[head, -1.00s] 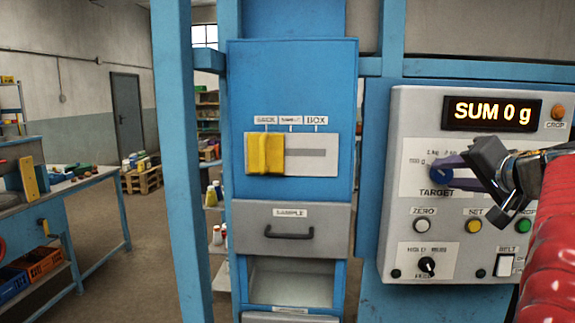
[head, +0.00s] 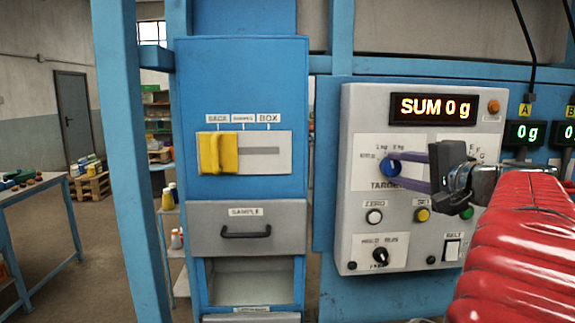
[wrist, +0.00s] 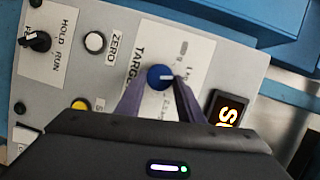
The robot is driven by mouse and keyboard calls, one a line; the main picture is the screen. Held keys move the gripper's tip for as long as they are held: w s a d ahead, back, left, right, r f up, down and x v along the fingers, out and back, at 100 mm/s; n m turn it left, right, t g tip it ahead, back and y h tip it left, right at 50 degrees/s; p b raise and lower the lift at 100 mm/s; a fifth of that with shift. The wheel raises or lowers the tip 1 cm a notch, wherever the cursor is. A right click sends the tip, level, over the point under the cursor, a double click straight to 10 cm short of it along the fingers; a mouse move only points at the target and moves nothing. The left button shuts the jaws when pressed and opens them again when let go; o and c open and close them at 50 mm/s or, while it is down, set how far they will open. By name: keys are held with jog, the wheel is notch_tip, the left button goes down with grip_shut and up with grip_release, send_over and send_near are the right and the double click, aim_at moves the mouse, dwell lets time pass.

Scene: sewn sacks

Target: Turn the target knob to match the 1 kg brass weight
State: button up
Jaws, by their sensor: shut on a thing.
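The blue target knob (head: 391,167) sits on the grey control panel, above the word TARGET. My gripper (head: 404,171) reaches it from the right, and its purple fingers are shut on the knob. In the wrist view the knob (wrist: 160,77) lies between the two fingertips (wrist: 158,88), and a white pointer line on it points to the right of the picture. The dial marks around the knob are small and partly hidden by the fingers, so I cannot tell which mark it points at. No brass weight is in view.
The display (head: 433,108) reads SUM 0 g. Close to my gripper are the ZERO button (head: 374,216), a yellow button (head: 422,215) and the HOLD/RUN switch (head: 380,256). A yellow slider (head: 217,153) and a SAMPLE drawer (head: 245,229) are left. Scale display A (head: 523,133) reads 0 g.

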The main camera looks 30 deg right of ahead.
jog(key=shift+f, duration=0.35)
jog(key=o, duration=1.1)
jog(key=shift+r, duration=0.2)
jog(key=shift+c, duration=0.2)
jog(key=shift+s, duration=0.1)
jog(key=v, duration=1.3)
jog(key=shift+s, duration=0.3)
jog(key=shift+w, duration=0.1)
